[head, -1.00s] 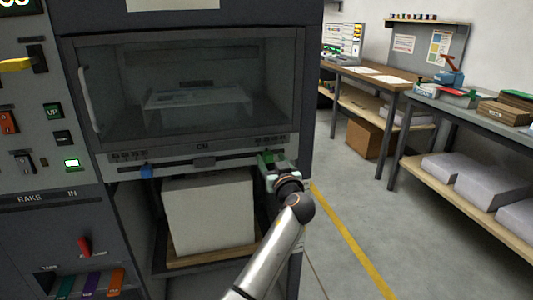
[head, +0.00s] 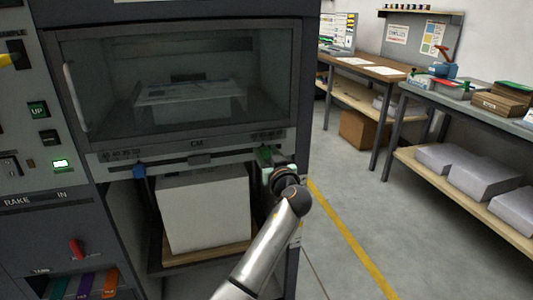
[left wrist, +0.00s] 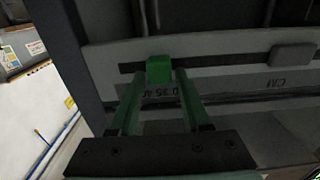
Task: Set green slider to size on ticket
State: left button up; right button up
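The green slider (head: 264,154) sits near the right end of the rail below the machine's window. In the left wrist view the green slider (left wrist: 159,70) lies between the tips of my left gripper's green fingers (left wrist: 160,84), with a narrow gap on each side. My left gripper (head: 271,164) is at the slider in the head view, partly hiding it. The scale (left wrist: 160,90) below the rail shows upside-down figures, partly covered by the fingers; the exact setting cannot be read. No ticket can be made out clearly. My right gripper is not in view.
A blue slider (head: 139,171) sits at the rail's left end. A grey block (left wrist: 292,56) is on the rail beside the green slider. A white paper stack (head: 203,213) stands below. Workbenches (head: 470,112) stand at right; the floor between is clear.

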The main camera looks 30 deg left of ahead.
pick_arm(q)
grip_shut()
jog(key=shift+a, duration=0.1)
dwell(1.0)
